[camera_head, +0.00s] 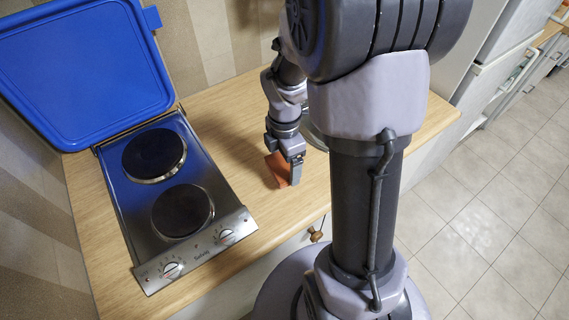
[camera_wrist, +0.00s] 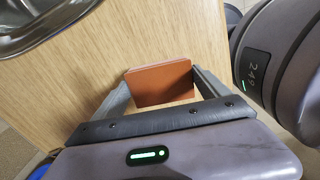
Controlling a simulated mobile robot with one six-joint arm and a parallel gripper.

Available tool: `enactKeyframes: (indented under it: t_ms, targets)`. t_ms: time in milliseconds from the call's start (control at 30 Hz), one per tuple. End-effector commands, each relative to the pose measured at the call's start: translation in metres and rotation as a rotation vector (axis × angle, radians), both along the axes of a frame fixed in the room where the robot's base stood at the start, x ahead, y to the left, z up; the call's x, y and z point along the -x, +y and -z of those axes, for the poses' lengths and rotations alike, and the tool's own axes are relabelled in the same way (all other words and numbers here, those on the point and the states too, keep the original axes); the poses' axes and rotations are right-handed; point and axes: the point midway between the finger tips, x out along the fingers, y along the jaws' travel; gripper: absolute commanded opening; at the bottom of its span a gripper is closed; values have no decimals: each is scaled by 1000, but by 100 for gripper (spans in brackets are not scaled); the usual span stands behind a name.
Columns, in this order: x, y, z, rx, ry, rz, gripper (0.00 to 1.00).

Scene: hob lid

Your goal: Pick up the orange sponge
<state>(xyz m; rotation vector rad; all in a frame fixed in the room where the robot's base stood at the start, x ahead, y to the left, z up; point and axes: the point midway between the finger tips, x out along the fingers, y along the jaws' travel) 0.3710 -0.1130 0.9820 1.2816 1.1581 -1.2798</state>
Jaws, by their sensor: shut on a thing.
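The orange sponge (camera_head: 276,170) is a small flat block at the right part of the wooden counter in the head view, partly hidden by my gripper. My gripper (camera_head: 288,175) points down over the counter and is shut on the sponge. In the wrist view the sponge (camera_wrist: 160,84) sits between the two fingers of my gripper (camera_wrist: 163,88), with a finger against each end. I cannot tell whether the sponge touches the counter or is just above it.
A two-plate hob (camera_head: 225,199) lies left of my gripper, its blue lid (camera_head: 85,65) standing open. The wooden counter (camera_head: 228,118) is bare between hob and gripper. A metal sink or bowl (camera_wrist: 40,22) shows in the wrist view, partly hidden behind my arm in the head view.

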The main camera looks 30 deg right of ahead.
Motion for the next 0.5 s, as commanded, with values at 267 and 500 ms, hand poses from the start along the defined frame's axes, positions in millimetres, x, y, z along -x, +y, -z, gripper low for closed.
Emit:
enactKeyframes:
  t_ms: [267, 500]
  targets:
    - [71, 3, -7, -1, 4, 5, 47]
    - [119, 3, 2, 2, -5, 3, 47]
